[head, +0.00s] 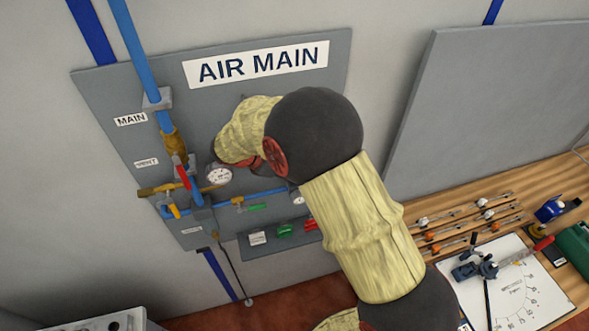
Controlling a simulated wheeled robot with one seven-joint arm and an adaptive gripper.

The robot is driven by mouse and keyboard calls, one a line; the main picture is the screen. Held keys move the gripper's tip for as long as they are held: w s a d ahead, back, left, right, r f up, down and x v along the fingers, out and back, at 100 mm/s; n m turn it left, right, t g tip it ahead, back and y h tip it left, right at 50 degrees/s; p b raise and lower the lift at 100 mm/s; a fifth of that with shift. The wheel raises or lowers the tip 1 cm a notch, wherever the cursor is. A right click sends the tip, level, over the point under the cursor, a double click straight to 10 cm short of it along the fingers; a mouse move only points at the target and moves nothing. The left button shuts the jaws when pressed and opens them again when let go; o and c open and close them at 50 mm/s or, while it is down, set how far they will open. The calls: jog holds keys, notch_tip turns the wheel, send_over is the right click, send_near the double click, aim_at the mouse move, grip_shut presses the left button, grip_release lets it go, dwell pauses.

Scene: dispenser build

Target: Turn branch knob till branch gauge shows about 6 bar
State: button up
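A blue pipe with fittings runs down the grey AIR MAIN panel (200,90). A round white gauge (219,175) sits right of the pipe; its reading is too small to make out. A second white gauge (297,197) on the lower horizontal pipe (265,193) is partly covered by my arm. I cannot tell which gauge is the branch gauge. No branch knob can be made out; my arm covers that part of the panel. My arm's sleeved end reaches to the panel's middle, just above the first gauge. My gripper's fingers are hidden behind it.
A ledge (262,248) below holds white, green and red pieces. A wooden bench (480,195) with tools stands right; a grey board (490,100) is behind it.

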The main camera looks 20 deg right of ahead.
jog(key=shift+w, duration=0.1)
jog(key=shift+r, duration=0.1)
dwell(0.4)
jog(key=o, duration=0.9)
